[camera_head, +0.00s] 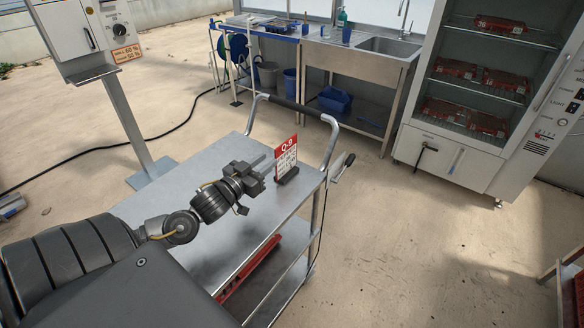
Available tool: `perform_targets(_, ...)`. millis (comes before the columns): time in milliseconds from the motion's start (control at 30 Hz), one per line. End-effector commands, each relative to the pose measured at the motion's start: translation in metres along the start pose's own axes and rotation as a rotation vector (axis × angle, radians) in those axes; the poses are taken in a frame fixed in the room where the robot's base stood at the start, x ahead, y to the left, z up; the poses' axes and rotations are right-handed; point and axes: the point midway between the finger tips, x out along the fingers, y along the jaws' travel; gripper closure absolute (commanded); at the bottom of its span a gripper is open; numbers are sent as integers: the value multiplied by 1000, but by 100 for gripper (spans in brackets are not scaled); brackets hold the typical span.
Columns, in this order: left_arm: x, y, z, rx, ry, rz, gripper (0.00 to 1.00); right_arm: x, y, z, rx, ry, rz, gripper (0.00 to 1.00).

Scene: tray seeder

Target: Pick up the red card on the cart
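The card (286,158) has a red top band marked Q-9 and a white lower part with print. It stands upright in a small dark holder (288,176) near the far right corner of the grey metal cart (215,243). My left gripper (270,161) is over the cart top, just left of the card, with its fingers pointing at it. Two fingers show with a narrow gap between them, and the gripper looks open and empty. Whether a fingertip touches the card's left edge is hard to tell. My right gripper is out of view.
The cart's push handle (296,106) rises behind the card. A red tray (250,266) lies on the lower shelf. A control box on a post (128,120) stands behind left. A sink bench (360,56) and a cabinet with red trays (470,150) stand behind.

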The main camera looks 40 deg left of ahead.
Motion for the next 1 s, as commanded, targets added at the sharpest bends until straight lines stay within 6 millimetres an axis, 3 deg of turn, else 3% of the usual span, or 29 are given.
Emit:
perform_targets(300, 40, -5, -1, 1, 1, -8, 70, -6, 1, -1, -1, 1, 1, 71)
perform_targets(600, 52, -3, -1, 2, -1, -5, 70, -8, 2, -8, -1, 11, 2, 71)
perform_targets(1000, 99, -5, 0, 3, -1, -4, 70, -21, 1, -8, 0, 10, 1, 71)
